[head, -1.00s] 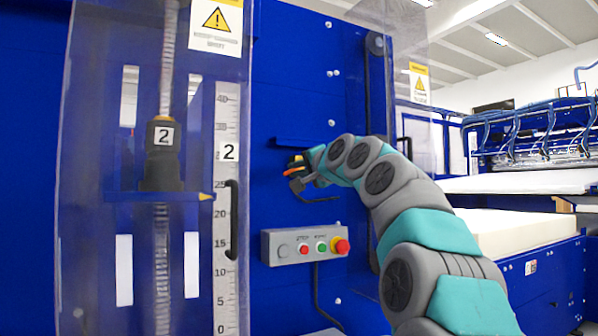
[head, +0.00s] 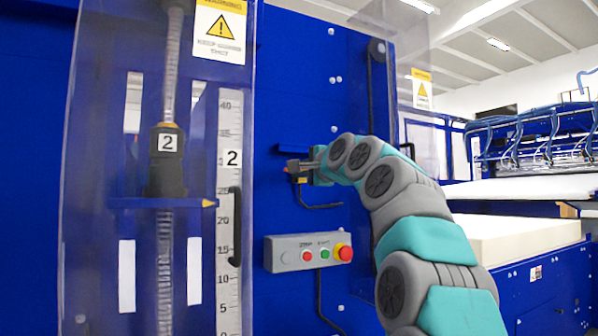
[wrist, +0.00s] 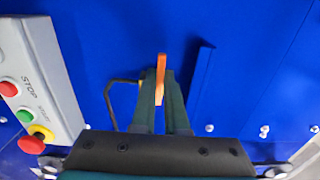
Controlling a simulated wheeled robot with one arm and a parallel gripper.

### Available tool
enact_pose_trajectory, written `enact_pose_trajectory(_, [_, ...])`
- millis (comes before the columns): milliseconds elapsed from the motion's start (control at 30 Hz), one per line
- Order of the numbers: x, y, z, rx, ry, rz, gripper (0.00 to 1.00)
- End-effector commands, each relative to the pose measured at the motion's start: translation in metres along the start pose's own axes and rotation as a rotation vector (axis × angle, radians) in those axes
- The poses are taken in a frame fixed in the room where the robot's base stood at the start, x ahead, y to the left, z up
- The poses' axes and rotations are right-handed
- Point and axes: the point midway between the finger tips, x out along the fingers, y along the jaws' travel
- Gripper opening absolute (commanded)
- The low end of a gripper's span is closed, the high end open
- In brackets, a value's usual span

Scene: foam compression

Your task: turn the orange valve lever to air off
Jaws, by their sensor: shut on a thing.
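The orange valve lever (wrist: 161,63) shows in the wrist view as a narrow upright bar in front of the blue panel. My gripper (wrist: 159,76) is shut on it, one dark finger on each side, and the lever's end sticks out past the fingertips. In the head view my gripper (head: 297,167) is at the blue panel, above the button box. The valve body is mostly hidden, and I cannot read any air off mark.
A grey button box (head: 309,251) with red and green buttons is below my gripper. A dark bent hose (head: 318,206) runs just under it. A blue ledge (head: 292,149) sticks out just above. A clear guard (head: 150,90) and ruler (head: 229,200) stand to the left.

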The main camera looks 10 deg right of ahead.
Motion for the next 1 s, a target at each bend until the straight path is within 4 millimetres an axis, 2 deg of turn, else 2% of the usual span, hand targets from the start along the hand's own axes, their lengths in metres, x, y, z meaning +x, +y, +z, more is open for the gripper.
enact_pose_trajectory(233, [-0.0004, -0.0004, -0.0011, 0.001, 0.002, -0.001, 0.0])
enact_pose_trajectory(267, [-0.0004, -0.0004, -0.0012, 0.001, 0.002, -0.001, 0.13])
enact_pose_trajectory(500, [-0.0003, -0.0003, -0.0006, 0.0, 0.001, -0.001, 0.4])
enact_pose_trajectory(1000, [-0.0071, 0.0, -0.0001, -0.001, 0.0, 0.0, 0.41])
